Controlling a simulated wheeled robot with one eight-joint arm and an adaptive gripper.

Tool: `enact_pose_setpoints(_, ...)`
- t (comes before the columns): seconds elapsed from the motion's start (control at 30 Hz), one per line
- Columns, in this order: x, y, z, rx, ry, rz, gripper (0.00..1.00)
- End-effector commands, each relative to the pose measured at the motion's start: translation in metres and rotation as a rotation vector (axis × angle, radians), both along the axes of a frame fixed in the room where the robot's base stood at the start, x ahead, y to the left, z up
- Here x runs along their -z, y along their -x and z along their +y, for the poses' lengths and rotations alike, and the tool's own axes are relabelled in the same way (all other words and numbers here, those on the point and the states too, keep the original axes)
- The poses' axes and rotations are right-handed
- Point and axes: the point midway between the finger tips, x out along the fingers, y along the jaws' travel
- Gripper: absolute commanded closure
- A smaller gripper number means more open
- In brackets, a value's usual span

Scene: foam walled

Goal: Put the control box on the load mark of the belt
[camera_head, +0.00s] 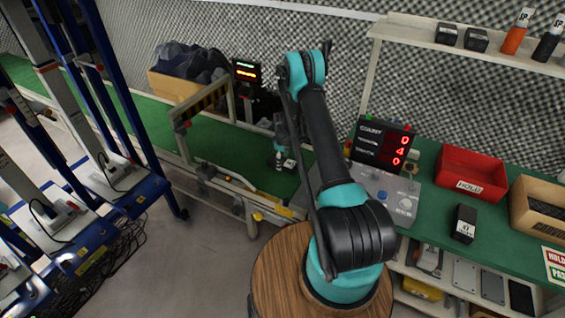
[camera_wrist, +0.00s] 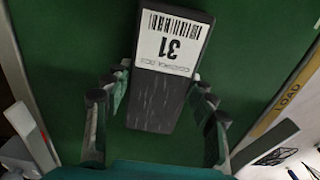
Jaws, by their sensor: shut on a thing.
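The control box (camera_wrist: 160,105) is black with a white barcode label reading 31, and fills the middle of the wrist view. My gripper (camera_wrist: 161,88) has a finger on each side of it and is shut on it. Green belt (camera_wrist: 65,60) lies behind the box. A yellow strip lettered LOAD (camera_wrist: 288,98) runs along the belt's edge at the right of the wrist view. In the head view my gripper (camera_head: 281,158) is over the green belt (camera_head: 225,145), with the box small and partly hidden beneath it. I cannot tell whether the box touches the belt.
A counter display (camera_head: 382,145) and grey control panel (camera_head: 385,190) stand right of my arm. Another black box (camera_head: 465,223), a red HOLD tray (camera_head: 472,174) and a brown bin (camera_head: 540,210) are on the green bench. A striped gate (camera_head: 200,103) spans the belt at left.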

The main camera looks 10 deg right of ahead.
Motion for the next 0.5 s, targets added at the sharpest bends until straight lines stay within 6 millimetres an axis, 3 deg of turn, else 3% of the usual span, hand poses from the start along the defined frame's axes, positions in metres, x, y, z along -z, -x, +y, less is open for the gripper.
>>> enact_pose_setpoints(0.23, 0.0028, -0.0001, 0.0000, 0.000, 0.000, 0.000, 0.85)
enact_pose_setpoints(0.27, 0.0025, -0.0001, 0.0000, 0.000, 0.000, 0.000, 0.40)
enact_pose_setpoints(0.4, 0.0023, -0.0001, 0.0000, 0.000, 0.000, 0.000, 0.23)
enact_pose_setpoints(0.5, 0.0022, -0.0001, 0.0000, 0.000, 0.000, 0.000, 0.23)
